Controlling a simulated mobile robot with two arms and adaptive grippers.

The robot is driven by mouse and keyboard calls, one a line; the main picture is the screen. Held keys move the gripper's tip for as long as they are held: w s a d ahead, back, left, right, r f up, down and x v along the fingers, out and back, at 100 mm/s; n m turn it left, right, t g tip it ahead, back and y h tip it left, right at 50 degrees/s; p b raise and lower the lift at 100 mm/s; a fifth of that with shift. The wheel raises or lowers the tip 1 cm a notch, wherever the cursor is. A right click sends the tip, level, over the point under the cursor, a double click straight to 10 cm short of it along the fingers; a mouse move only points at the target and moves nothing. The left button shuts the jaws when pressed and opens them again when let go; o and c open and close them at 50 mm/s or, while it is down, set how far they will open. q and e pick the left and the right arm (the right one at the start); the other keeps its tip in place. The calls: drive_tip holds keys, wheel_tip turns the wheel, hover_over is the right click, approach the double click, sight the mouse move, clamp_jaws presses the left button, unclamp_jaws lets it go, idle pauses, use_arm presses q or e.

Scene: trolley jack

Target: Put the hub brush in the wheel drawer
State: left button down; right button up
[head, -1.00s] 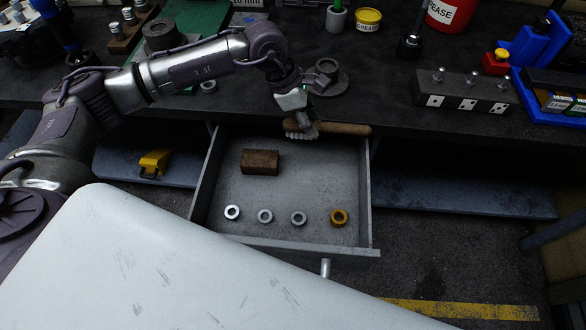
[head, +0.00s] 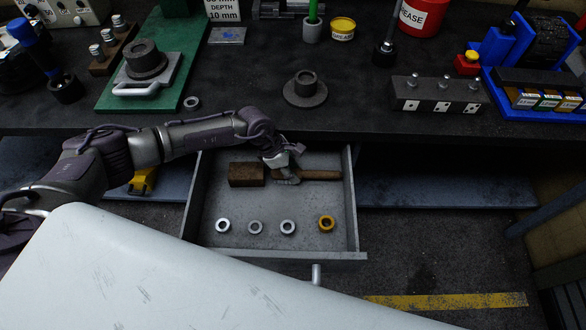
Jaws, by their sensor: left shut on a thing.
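I cannot tell whether the brush touches the drawer floor. My right gripper is not in view.
Silver rings (head: 255,227) and a golden ring (head: 326,223) lie toward the front. The drawer's middle is bare. A dark flanged hub (head: 305,91) stands on the bench above the drawer.

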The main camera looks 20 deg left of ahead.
sight(251, 171)
use_arm(q)
drive_tip(key=shift+f, duration=0.1)
drive_tip(key=c, duration=0.8)
unclamp_jaws()
drive_tip(key=shift+r, duration=0.25)
drive_tip(key=b+v, duration=0.1)
drive_tip(key=v, duration=0.1)
drive_tip(key=shift+a+r+b, duration=0.2)
drive_tip(key=shift+b, duration=0.1)
drive_tip(key=s+a+b, duration=0.1)
drive_tip(key=a, duration=0.2)
drive_tip(key=s+a+b, duration=0.1)
drive_tip(key=a, duration=0.3)
drive_tip(key=s+a+b, duration=0.1)
drive_tip(key=a, duration=0.2)
drive_tip(key=shift+a, duration=0.15)
drive_tip(key=shift+s+a+r, duration=0.2)
drive_tip(key=shift+s+a, duration=0.05)
drive_tip(key=shift+a, duration=0.35)
